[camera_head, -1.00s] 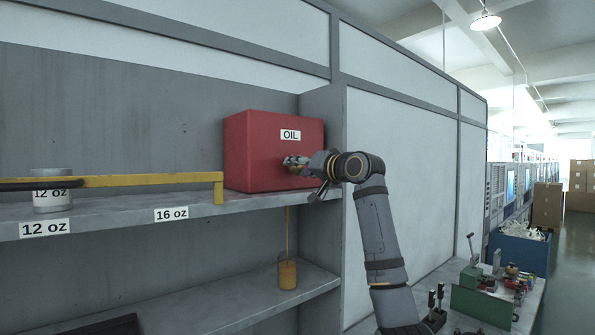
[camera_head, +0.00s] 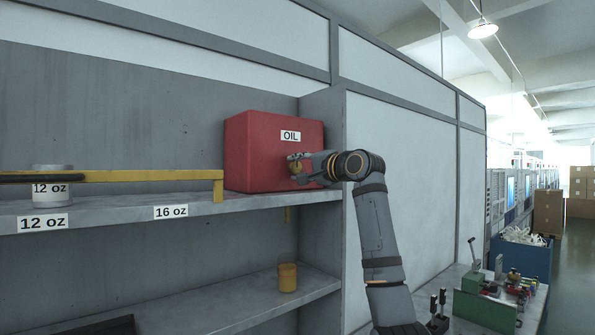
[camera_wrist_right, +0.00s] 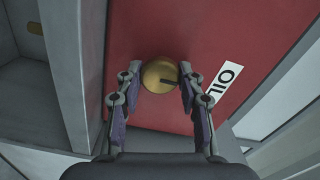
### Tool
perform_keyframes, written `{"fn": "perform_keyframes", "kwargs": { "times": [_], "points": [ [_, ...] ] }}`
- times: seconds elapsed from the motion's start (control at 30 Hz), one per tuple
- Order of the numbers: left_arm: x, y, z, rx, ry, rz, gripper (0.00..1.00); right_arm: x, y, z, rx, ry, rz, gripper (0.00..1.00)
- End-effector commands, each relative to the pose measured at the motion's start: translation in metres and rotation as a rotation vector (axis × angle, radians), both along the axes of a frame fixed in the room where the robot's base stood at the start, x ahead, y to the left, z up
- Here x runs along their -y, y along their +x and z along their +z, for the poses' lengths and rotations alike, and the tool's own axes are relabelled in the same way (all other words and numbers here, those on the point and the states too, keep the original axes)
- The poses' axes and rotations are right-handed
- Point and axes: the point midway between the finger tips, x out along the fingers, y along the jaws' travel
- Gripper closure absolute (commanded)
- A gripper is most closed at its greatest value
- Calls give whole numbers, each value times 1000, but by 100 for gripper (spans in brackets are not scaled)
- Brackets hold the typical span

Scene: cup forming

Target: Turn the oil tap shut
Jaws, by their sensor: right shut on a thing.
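The red oil box (camera_head: 258,150) with the "OIL" label stands on the upper shelf, and it fills the middle of the right wrist view (camera_wrist_right: 150,30). The round brass tap knob (camera_wrist_right: 158,77) with a dark mark is on its front. My right gripper (camera_head: 294,168) is at the box front, its two fingers (camera_wrist_right: 160,88) shut on the knob from both sides. In the head view the fingers partly hide the knob. A yellow-orange cup (camera_head: 288,279) stands on the lower shelf below the box. A short yellow spout piece (camera_head: 288,214) shows under the upper shelf, with no stream below it. My left gripper is not in view.
A bench with levers and a green fixture (camera_head: 485,309) is at lower right. A blue bin (camera_head: 525,255) stands behind it.

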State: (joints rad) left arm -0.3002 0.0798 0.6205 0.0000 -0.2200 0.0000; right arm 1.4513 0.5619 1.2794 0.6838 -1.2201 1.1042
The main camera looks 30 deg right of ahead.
Motion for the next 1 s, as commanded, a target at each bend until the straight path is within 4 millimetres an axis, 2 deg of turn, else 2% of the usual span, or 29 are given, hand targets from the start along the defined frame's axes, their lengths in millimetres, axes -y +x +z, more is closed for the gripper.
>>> {"fn": "perform_keyframes", "kwargs": {
  "times": [0.57,0.6,0.7,0.73,1.0],
  "points": [
    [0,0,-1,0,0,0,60,0,0,-1,-5,29,-1,94],
    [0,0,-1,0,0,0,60,0,0,-1,-5,29,-1,57],
    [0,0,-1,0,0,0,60,0,0,-1,-4,28,-1,43],
    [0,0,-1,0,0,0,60,0,0,-1,-4,28,-1,39],
    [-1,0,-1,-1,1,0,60,0,0,-1,-3,27,0,39]
  ]
}}
